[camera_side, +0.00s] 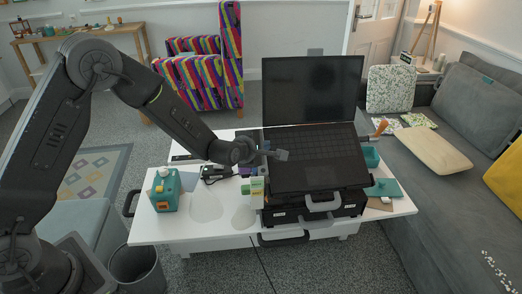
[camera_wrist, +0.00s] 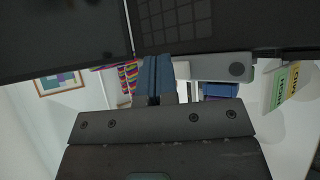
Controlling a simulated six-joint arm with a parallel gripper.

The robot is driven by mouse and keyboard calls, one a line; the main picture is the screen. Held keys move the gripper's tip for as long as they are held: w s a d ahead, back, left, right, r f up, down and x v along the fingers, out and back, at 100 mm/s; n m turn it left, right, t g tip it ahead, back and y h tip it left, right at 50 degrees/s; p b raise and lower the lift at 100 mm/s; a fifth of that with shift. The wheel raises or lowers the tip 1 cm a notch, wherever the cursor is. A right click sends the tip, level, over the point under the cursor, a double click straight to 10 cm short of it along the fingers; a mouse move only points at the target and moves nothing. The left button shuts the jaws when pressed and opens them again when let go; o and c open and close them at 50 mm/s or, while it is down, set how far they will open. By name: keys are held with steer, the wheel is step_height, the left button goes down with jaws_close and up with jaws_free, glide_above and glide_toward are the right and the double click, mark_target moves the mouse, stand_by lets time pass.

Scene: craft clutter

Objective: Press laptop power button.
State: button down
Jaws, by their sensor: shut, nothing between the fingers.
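The open black laptop shows its dark screen (camera_side: 312,90) standing up and its keyboard (camera_side: 318,150) facing up. It rests on black cases on the white table. My gripper (camera_side: 283,155) is at the left edge of the keyboard deck, with its fingers pointing toward the keys. In the wrist view, my gripper's blue-grey fingers (camera_wrist: 158,62) are together, with nothing between them. Their tips overlap the edge of the laptop near the key grid (camera_wrist: 180,18); I cannot tell whether they touch it. I cannot make out the power button in either view.
A grey sofa (camera_side: 440,200) borders the right.

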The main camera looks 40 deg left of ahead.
steer(key=shift+r, duration=0.1)
steer(key=r, duration=0.1)
steer(key=s+d+r, duration=0.1)
steer(key=r, duration=0.2)
steer(key=shift+s+d+r, duration=0.2)
steer(key=shift+s+d, duration=0.1)
stand_by(0.5)
steer(key=s+a+r+m+g+h, duration=0.1)
steer(key=s+r+m+g+h, duration=0.15)
steer(key=s+r+m, duration=1.1)
steer(key=s+a+m+g, duration=0.2)
steer(key=s+m, duration=0.3)
steer(key=s, duration=0.5)
steer(key=s+a+m+g+y, duration=0.1)
steer(key=s+m, duration=0.3)
steer(key=s, duration=0.7)
steer(key=shift+s+a+f+m+g, duration=0.2)
steer(key=shift+a+m+g, duration=0.15)
steer(key=shift+a+g, duration=0.35)
